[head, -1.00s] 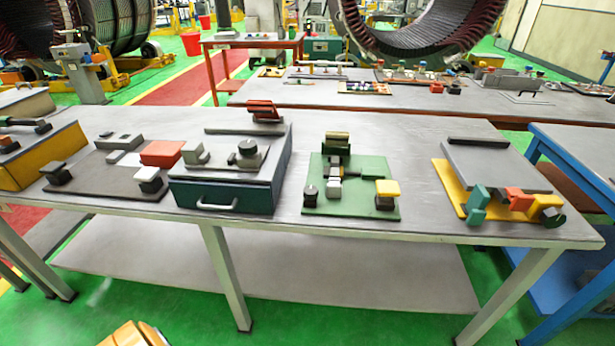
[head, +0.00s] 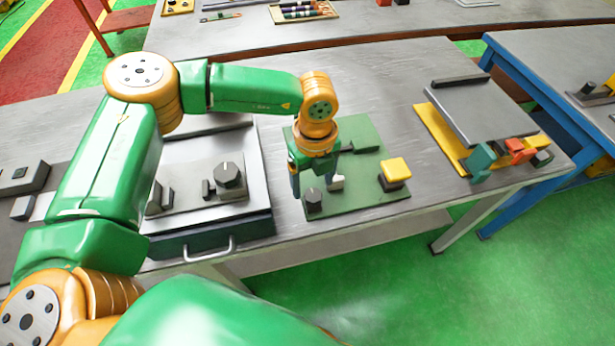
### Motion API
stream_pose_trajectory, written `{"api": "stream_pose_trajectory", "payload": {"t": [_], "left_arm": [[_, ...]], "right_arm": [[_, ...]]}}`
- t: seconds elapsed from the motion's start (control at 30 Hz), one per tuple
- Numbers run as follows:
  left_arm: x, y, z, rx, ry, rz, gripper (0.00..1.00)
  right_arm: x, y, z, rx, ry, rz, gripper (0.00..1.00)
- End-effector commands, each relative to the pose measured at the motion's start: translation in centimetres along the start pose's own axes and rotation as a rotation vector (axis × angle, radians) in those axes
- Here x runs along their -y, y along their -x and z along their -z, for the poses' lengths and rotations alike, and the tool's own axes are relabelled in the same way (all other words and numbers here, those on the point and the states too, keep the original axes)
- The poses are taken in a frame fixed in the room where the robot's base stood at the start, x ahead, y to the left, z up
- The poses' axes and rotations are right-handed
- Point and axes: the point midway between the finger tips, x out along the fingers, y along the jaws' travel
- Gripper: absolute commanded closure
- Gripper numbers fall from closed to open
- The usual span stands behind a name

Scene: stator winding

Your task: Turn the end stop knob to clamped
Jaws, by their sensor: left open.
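My left gripper (head: 314,180) points down over the green board (head: 360,201), its fingers apart. It is just behind a dark round knob (head: 313,201) at the board's front left corner; I cannot tell whether they touch. A small white block (head: 337,183) shows beside the fingers. Which knob is the end stop is not marked. My right gripper is not in view.
A yellow block on a dark base (head: 395,171) stands at the green board's right. A yellow fixture with a grey plate (head: 483,110) lies farther right on the grey table (head: 392,87). The table between them is clear. A blue table (head: 508,75) stands at the right.

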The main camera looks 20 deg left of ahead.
Motion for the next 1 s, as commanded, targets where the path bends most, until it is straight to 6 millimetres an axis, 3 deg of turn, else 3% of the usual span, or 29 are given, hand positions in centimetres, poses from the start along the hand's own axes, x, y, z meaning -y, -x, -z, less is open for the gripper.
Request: {"api": "stream_pose_trajectory", "payload": {"t": [0.2, 0.47, 0.7, 0.77, 1.0], "left_arm": [[0.0, -3.0, 0.1, -0.003, 0.0, -0.001, 0.21], [0.1, -3.5, 0.1, -0.003, -0.001, 0.003, 0.21], [0.1, -3.5, 0.1, -0.004, -0.001, 0.003, 0.86], [0.1, -3.5, 0.1, -0.004, -0.001, 0.003, 1.0], [0.1, -3.6, 0.1, -0.004, -0.02, 0.003, 1.0]], "right_arm": [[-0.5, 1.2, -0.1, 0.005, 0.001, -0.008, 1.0], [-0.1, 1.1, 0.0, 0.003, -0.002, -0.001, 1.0], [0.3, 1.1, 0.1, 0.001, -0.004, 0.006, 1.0], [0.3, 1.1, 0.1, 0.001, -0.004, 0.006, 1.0], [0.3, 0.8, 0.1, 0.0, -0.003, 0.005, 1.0]]}}
